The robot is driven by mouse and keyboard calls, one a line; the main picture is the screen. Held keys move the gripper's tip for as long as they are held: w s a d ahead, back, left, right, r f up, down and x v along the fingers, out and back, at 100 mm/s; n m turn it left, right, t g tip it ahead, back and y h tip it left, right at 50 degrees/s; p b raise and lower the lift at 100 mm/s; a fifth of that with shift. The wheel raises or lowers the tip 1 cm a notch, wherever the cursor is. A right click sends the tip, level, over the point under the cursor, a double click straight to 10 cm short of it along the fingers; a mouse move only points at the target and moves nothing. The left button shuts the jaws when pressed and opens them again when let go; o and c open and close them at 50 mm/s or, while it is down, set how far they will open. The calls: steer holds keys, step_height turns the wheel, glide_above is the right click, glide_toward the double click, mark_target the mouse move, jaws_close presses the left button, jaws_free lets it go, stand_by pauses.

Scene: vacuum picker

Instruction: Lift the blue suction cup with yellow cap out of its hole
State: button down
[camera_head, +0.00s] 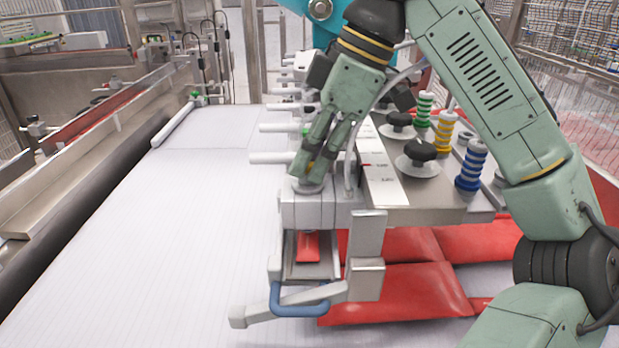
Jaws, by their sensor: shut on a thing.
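My gripper (312,172) points down over the front end of the metal block (312,212). Its fingers are shut on a small piece with a yellow cap (310,168), taken as the suction cup. The fingers hide most of this piece, and no blue shows on it. A pale round base (308,187) shows just under the fingertips, at the top of the block. I cannot tell whether the cup is still seated in its hole.
Red packs (410,293) lie below. The white conveyor (160,230) at left is clear.

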steer(key=shift+r, duration=0.1)
step_height(320, 180, up, 10)
stand_by(0.6)
stand_by(0.4)
